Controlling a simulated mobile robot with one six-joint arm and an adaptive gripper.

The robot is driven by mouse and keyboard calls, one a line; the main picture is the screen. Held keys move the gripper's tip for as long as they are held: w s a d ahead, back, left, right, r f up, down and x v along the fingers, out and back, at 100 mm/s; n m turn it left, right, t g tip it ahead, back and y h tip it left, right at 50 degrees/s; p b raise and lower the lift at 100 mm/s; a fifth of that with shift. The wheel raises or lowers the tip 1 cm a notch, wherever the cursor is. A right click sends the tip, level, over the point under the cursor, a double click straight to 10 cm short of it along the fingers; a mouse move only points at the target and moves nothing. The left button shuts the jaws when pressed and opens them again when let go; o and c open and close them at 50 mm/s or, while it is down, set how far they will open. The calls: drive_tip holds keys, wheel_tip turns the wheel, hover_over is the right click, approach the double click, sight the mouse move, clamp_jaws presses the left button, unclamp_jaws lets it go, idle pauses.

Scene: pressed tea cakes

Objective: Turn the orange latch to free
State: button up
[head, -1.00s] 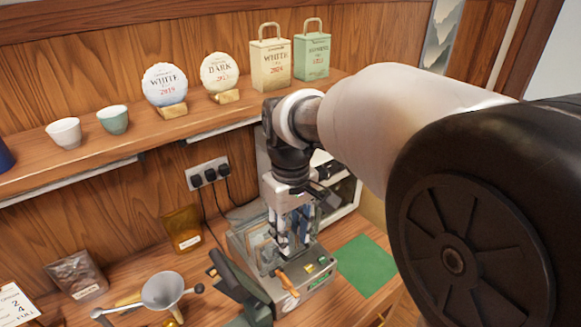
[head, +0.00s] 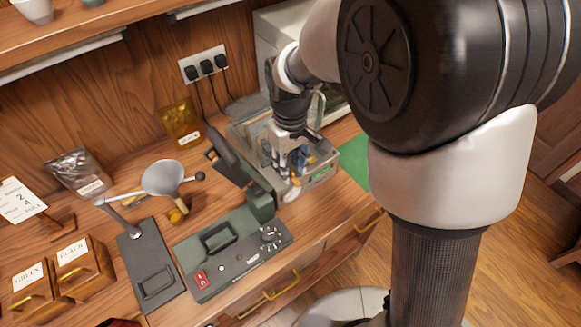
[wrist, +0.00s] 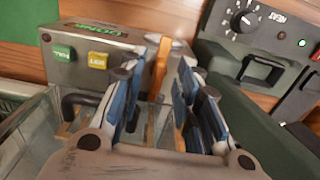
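The orange latch (head: 291,192) is on the front of a grey, clear-walled machine (head: 322,181). In the wrist view the latch (wrist: 158,85) is a long orange lever standing up between my fingers. My gripper (head: 290,172) points down at the machine front. In the wrist view my gripper (wrist: 160,85) is open, with blue-padded fingers on both sides of the latch. The latch lies nearer the left finger, and a gap shows on its right. I cannot tell whether the left finger touches it. The latch's lower end is hidden behind my gripper.
The machine's face has a green button (wrist: 62,52) and a yellow button (wrist: 97,61). A dark green sealer-like device (head: 232,250) with a knob stands close by. A green mat (head: 354,160) lies right of the machine. A funnel (head: 162,177) stands to the left.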

drive_tip(key=shift+f, duration=0.55)
clamp_jaws()
